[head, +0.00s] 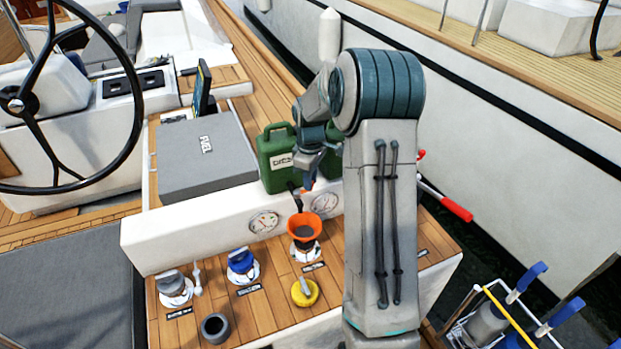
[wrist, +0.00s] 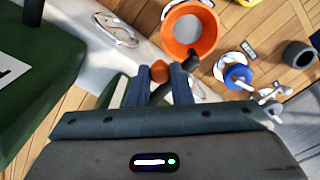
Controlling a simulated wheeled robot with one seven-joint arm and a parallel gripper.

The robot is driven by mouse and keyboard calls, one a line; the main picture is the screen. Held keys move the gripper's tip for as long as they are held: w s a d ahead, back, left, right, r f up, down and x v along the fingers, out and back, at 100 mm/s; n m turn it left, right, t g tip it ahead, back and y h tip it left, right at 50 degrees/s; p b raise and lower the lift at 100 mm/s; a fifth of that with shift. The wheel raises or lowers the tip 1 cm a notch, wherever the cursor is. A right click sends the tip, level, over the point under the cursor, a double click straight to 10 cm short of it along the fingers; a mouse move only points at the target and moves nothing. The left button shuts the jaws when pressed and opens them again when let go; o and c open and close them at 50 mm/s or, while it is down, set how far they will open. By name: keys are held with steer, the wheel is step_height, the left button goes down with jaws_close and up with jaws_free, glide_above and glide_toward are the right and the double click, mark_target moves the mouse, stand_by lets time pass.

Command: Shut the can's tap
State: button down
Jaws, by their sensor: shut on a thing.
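A green can (head: 277,160) with a white label stands on the ledge beside the grey FUEL box. More green shows behind my arm, and I cannot tell which can the tap belongs to. My gripper (head: 308,184) is low at the can's right side. In the wrist view, its blue fingers (wrist: 160,82) are shut on the orange-brown tap handle (wrist: 160,70). A dark spout piece (wrist: 192,66) shows just right of the fingers. An orange funnel (head: 304,222) stands upright below the tap, in a deck filler. The handle's exact angle is hard to tell.
Round gauges (head: 264,222) sit on the white ledge front. On the wooden deck are a blue cap (head: 241,262), a yellow cap (head: 304,291) and a dark cup (head: 214,328). A red-handled lever (head: 455,207) is right of my arm. The steering wheel (head: 30,100) is far left.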

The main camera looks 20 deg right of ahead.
steer(key=c, duration=1.3)
jaws_free()
steer(key=shift+r, duration=0.15)
step_height(320, 180, up, 14)
steer(key=b, duration=0.1)
steer(key=shift+f+b, duration=0.2)
steer(key=shift+b, duration=0.2)
steer(key=s+a+m+t, duration=0.1)
steer(key=s+a+m, duration=0.2)
steer(key=s, duration=0.6)
steer(key=s+a+f+m+t, duration=0.1)
steer(key=s+a+m, duration=0.2)
steer(key=s, duration=0.6)
steer(key=s+a+m+t, duration=0.1)
steer(key=s+a+m, duration=0.1)
steer(key=s+a, duration=0.4)
steer(key=s, duration=0.4)
steer(key=shift+a+f+m, duration=0.15)
steer(key=shift+a+m, duration=0.05)
steer(key=shift+m, duration=0.2)
